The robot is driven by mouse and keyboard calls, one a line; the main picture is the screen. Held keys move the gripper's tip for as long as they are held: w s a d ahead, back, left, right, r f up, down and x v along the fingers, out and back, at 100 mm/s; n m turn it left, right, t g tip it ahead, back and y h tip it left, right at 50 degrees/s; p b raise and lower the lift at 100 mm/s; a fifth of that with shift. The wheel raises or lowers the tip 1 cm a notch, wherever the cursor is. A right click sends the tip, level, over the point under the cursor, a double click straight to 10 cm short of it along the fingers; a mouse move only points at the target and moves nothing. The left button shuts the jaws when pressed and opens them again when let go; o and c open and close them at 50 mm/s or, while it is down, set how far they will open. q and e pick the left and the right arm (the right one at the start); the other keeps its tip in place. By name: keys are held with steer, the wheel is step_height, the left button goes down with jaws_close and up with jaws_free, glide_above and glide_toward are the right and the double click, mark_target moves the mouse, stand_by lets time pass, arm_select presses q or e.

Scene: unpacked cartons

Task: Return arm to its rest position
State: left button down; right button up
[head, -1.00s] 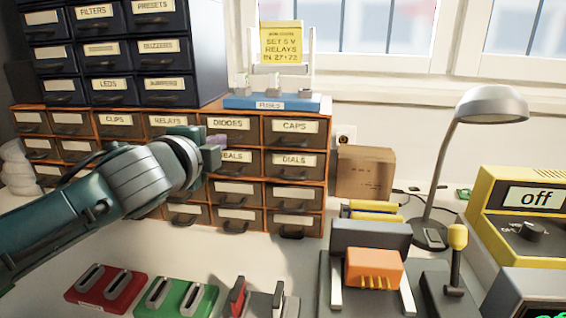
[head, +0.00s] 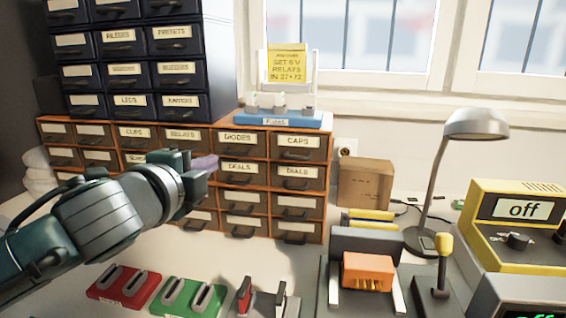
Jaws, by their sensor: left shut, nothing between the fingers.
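My left arm (head: 100,215) comes in from the left edge and reaches over the bench. My left gripper (head: 204,163) is at its end, shut and empty, in front of the orange-framed drawer cabinet (head: 241,203). Its fingertips point right, towards the drawers below the DIODES label; I cannot tell the exact gap to the drawer fronts. The arm hides some of the lower left drawers. My right gripper is not in view.
Red (head: 123,289) and green (head: 188,298) slotted blocks stand at the front. Bare bench lies before the cabinet.

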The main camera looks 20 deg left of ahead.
arm_select(q)
steer(key=s+d+r+n+g+h+p, duration=0.15)
steer(key=s+d+n+g+p, duration=0.3)
steer(key=s, duration=0.55)
steer(key=s+d+r+n+g+h+p, duration=0.1)
steer(key=s+d+r+n+g+p, duration=0.25)
steer(key=s, duration=0.65)
steer(key=s+d+n+g+h+p, duration=0.2)
steer(key=s+d+n+g+p, duration=0.2)
steer(key=s+n+p, duration=0.45)
step_height(320, 180, up, 37)
steer(key=s+m+p, duration=0.1)
steer(key=m+p, duration=0.2)
steer(key=p, duration=3.1)
steer(key=shift+a+y+p, duration=0.2)
steer(key=shift+y+p, duration=0.15)
steer(key=shift+s, duration=0.1)
